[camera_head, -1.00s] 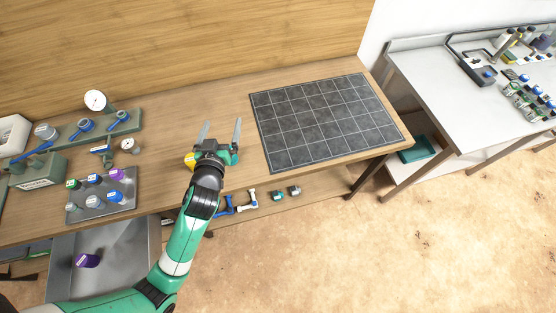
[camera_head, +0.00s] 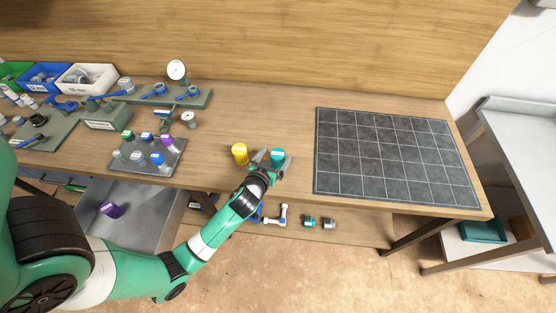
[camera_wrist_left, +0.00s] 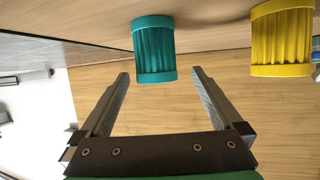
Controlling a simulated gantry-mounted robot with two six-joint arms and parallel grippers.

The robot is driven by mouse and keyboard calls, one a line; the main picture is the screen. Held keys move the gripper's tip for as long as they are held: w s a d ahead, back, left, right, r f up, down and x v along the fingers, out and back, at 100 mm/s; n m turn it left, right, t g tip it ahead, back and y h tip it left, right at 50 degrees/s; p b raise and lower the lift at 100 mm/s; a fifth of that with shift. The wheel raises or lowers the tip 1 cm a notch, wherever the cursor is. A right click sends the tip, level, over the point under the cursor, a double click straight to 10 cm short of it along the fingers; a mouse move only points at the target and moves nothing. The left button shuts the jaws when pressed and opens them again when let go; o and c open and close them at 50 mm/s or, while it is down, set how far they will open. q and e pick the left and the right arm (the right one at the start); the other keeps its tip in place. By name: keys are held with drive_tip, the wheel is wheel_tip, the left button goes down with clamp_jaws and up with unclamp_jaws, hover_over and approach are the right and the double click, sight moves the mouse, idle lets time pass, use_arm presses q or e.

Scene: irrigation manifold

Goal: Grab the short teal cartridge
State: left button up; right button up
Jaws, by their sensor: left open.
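The short teal cartridge (camera_head: 278,155) stands upright on the wooden bench, near its front edge. It also shows in the left wrist view (camera_wrist_left: 155,50), where the picture is upside down. My left gripper (camera_head: 268,158) is open and empty, with its fingers reaching toward the teal cartridge. In the left wrist view the cartridge appears between and just beyond the two fingertips (camera_wrist_left: 160,76), with a gap on each side. A yellow cartridge (camera_head: 239,153) stands to its left, outside the fingers; it also shows in the left wrist view (camera_wrist_left: 282,42). My right gripper is not in view.
A dark tiled mat (camera_head: 390,160) lies empty to the right. A metal tray (camera_head: 148,158) with several small capped vials is to the left, below a gauge (camera_head: 177,70). Fittings (camera_head: 310,221) lie on a lower shelf. A purple item (camera_head: 111,209) lies in the basin.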

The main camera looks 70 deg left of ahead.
sight(281, 151)
use_arm(q)
drive_tip(key=x, duration=0.2)
drive_tip(key=b+x, duration=0.1)
drive_tip(key=x, duration=0.1)
drive_tip(key=shift+w+f, duration=0.25)
drive_tip(key=shift+f, duration=0.1)
drive_tip(key=shift+w+a+f, duration=0.1)
drive_tip(key=shift+w+a, duration=0.15)
drive_tip(key=shift+a, duration=0.05)
drive_tip(key=c, duration=1.5)
